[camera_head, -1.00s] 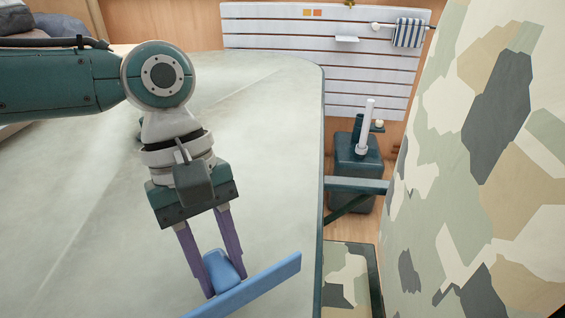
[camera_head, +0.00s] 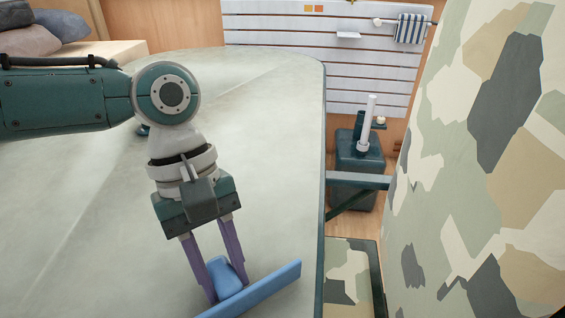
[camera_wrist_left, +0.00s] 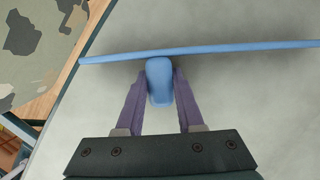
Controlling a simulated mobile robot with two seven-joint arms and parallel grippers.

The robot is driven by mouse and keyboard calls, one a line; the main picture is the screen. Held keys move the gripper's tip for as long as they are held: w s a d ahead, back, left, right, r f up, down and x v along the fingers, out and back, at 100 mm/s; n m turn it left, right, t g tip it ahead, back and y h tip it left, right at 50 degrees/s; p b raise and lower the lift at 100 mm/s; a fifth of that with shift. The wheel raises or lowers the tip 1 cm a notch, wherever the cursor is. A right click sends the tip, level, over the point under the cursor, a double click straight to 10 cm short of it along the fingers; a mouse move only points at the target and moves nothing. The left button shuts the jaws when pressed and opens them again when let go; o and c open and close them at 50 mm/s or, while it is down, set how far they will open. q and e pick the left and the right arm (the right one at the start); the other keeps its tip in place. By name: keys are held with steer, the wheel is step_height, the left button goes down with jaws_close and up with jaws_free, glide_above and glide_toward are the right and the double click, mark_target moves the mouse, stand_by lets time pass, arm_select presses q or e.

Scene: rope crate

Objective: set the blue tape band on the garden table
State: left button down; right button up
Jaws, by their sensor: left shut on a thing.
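The blue tape band (camera_head: 265,287) is a long, straight, thin strip with a rounded block on its near side. My left gripper (camera_head: 226,285) is shut on that block, one purple finger on each side. The band lies over the pale grey top of the garden table (camera_head: 270,130), near its right edge. In the left wrist view the band (camera_wrist_left: 220,48) runs across the picture beyond the fingertips, its left end close to the table edge. I cannot tell whether it touches the table. My right gripper is not in view.
A camouflage-patterned surface (camera_head: 490,180) stands to the right, past a gap. A dark green box (camera_head: 358,160) with a pale upright tube stands beyond the table's right edge. Stone-like lumps (camera_head: 30,40) lie at the far left. Most of the tabletop is clear.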

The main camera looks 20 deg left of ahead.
arm_select(q)
steer(key=shift+f, duration=0.4)
steer(key=shift+c, duration=2.3)
jaws_free()
steer(key=p+v, duration=0.2)
steer(key=v, duration=0.8)
steer(key=shift+p, duration=0.3)
